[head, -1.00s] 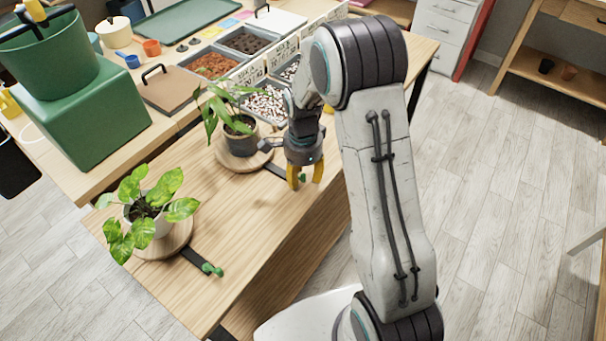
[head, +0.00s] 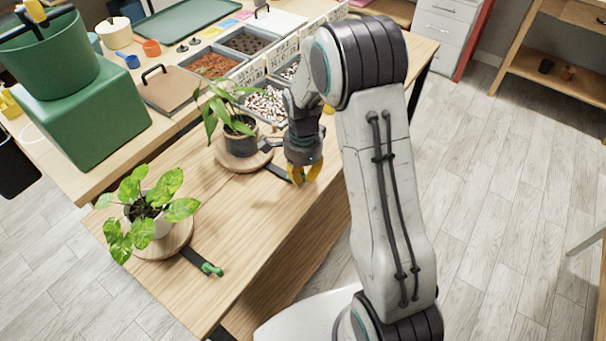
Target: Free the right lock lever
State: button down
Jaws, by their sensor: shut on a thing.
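The right lock lever (head: 277,171) is a dark bar beside the right turntable (head: 240,162), a round wooden disc. Its outer end, green a moment ago, is now hidden by my gripper. My gripper (head: 304,180) points down with its yellow fingers closed around that end. A dark pot with a leafy plant (head: 240,134) stands on the right turntable. The left lock lever (head: 203,262), a dark bar with a green knob, reaches out from the left turntable (head: 172,246). A white pot with a variegated plant (head: 150,212) stands there.
Behind the plants, a bench holds a green block with a green bucket (head: 75,110), a brown lidded box (head: 170,90), and bins of soil and pebbles (head: 220,66).

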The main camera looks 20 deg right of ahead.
jog(key=n, duration=0.3)
jog(key=w+n, duration=0.1)
jog(key=shift+d+f+b, duration=0.15)
jog(key=shift+d+b, duration=0.2)
jog(key=shift+b, duration=0.05)
jog(key=n, duration=0.2)
jog(key=w+n, duration=0.1)
jog(key=n, duration=0.1)
jog(key=shift+w+d, duration=0.1)
jog(key=n, duration=0.2)
jog(key=w+n, duration=0.1)
jog(key=n, duration=0.1)
jog(key=shift+w+b, duration=0.15)
jog(key=shift+b, duration=0.15)
jog(key=shift+w+a+n, duration=0.2)
jog(key=shift+w+n, duration=0.05)
jog(key=shift+n, duration=0.75)
jog(key=shift+w+a+n, duration=0.15)
jog(key=shift+w+n, duration=0.05)
jog(key=shift+n, duration=0.8)
jog(key=c, duration=1.2)
grip_release()
